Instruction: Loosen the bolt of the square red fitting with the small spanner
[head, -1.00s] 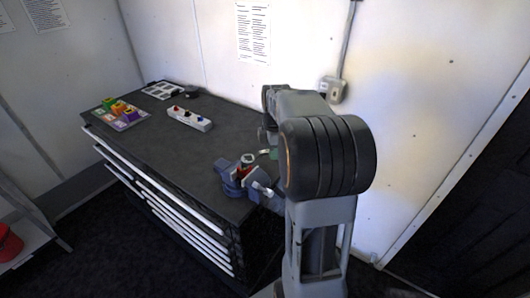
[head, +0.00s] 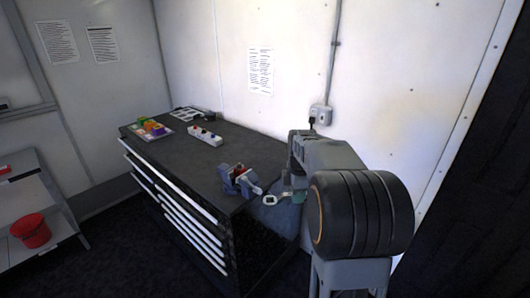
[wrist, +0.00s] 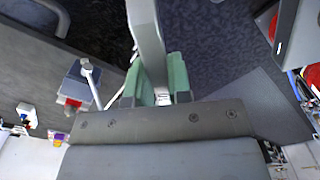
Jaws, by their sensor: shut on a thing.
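My gripper (head: 291,197) is shut on a silver spanner (head: 270,199) whose ring-like end points left, in front of and to the right of the vise. In the wrist view the green fingers of my gripper (wrist: 159,76) clamp the spanner's grey shaft (wrist: 147,35), which runs up out of the picture. The blue-grey vise (head: 240,181) stands at the bench's near right corner. The red fitting (wrist: 72,102) sits in it, apart from the spanner; its bolt is too small to make out.
The dark workbench (head: 205,160) carries a white strip with knobs (head: 205,136) and a tray of coloured blocks (head: 153,129) at the far left. A shelf (head: 40,195) with a red bucket (head: 31,230) stands at the left. Dark floor lies between.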

